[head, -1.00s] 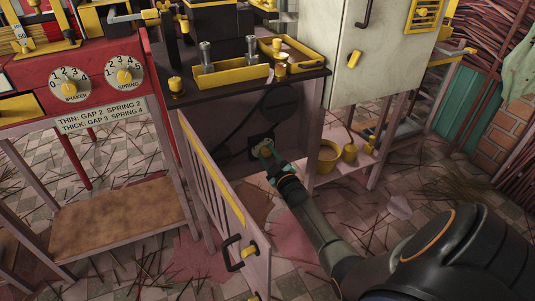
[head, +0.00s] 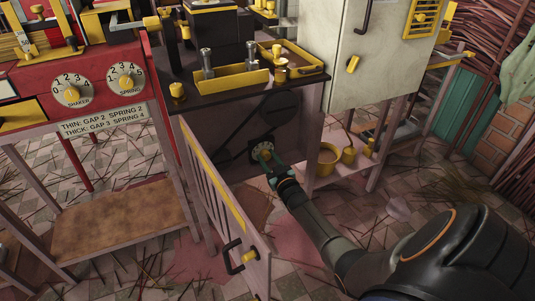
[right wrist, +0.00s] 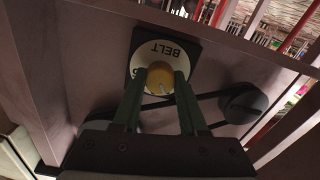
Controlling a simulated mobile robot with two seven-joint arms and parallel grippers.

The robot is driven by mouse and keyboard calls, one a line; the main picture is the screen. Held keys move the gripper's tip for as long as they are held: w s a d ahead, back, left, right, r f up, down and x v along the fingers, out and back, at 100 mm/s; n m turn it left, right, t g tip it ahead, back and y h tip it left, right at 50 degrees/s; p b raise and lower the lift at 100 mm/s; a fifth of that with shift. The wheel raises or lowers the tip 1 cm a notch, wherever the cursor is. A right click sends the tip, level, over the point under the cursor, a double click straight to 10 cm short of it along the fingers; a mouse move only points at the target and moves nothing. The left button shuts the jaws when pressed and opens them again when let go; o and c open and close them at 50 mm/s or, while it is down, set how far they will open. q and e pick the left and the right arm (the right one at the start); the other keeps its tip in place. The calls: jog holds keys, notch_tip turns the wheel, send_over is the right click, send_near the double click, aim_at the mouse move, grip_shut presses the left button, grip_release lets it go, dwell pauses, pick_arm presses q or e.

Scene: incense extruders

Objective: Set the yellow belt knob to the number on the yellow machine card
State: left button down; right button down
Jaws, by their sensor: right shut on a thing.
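The yellow belt knob (right wrist: 160,80) sits on a pale round dial marked BELT (right wrist: 164,52), which appears upside down in the right wrist view. A white pointer mark shows on the knob's near side. The dial's numbers are mostly hidden by the fingers. My right gripper (right wrist: 158,88) has one finger on each side of the knob and is shut on it. In the head view the right gripper (head: 265,158) reaches the dial (head: 258,146) low under the dark worktop. I cannot make out a yellow machine card. My left gripper is not in view.
A slatted panel (head: 222,196) with a black handle stands open left of my right arm. A belt and dark pulley (right wrist: 243,103) lie beside the dial. The red machine (head: 100,95) carries shaker and spring dials. Yellow pots (head: 329,158) stand on a right shelf.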

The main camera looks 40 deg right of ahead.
jog(key=shift+c, duration=2.2)
grip_release()
jog(key=shift+s+a, duration=0.15)
jog(key=shift+s, duration=0.15)
jog(key=p+v, duration=0.6)
jog(key=v, duration=0.6)
